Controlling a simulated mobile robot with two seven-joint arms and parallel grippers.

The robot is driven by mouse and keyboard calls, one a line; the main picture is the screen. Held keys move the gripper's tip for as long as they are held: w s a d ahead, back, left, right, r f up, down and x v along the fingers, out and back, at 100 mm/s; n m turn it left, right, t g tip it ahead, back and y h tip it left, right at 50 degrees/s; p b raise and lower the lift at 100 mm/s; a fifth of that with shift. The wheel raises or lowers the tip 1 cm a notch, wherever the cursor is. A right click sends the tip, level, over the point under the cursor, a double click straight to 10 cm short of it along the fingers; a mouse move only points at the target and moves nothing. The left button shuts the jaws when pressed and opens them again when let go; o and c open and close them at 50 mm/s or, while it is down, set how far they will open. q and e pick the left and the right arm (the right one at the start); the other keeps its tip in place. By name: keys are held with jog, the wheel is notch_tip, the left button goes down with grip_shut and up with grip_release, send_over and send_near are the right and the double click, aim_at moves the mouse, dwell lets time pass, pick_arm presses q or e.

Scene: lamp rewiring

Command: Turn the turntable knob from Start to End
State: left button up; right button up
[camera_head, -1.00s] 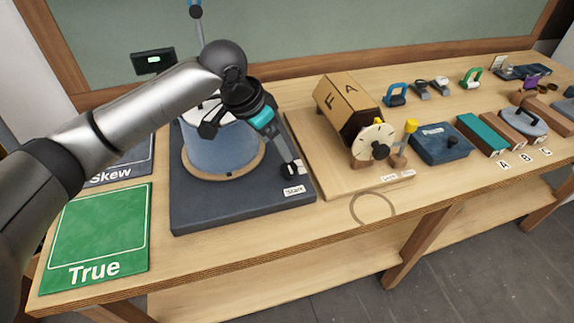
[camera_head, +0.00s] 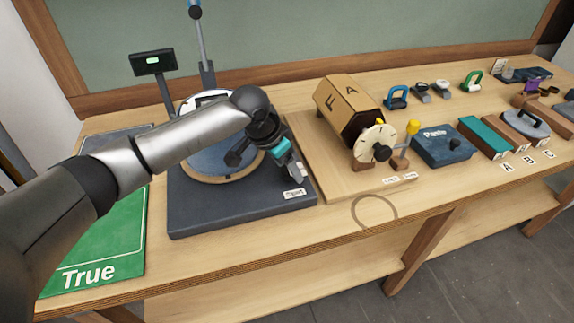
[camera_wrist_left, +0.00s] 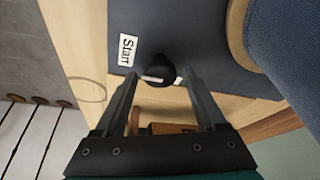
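The turntable has a blue round drum (camera_head: 205,166) on a dark square base (camera_head: 220,215). A white "Start" label (camera_head: 294,193) lies near the base's front right corner, and shows in the left wrist view too (camera_wrist_left: 127,50). The black round knob (camera_wrist_left: 158,70) with a white mark sits beside this label. My left gripper (camera_head: 294,177) points down at that corner and hides the knob in the head view. In the left wrist view its fingers (camera_wrist_left: 161,77) are open, with the knob between or just beyond the tips. No End label shows. My right gripper is not in view.
A wooden board (camera_head: 330,186) with a hexagonal box (camera_head: 347,98) and dial (camera_head: 378,144) stands right of the turntable. A small display (camera_head: 153,64) and a pole stand behind. A green "True" mat (camera_head: 105,250) lies at left. The table front is mostly clear.

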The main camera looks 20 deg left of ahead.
pick_arm(q)
grip_shut()
dwell(0.3)
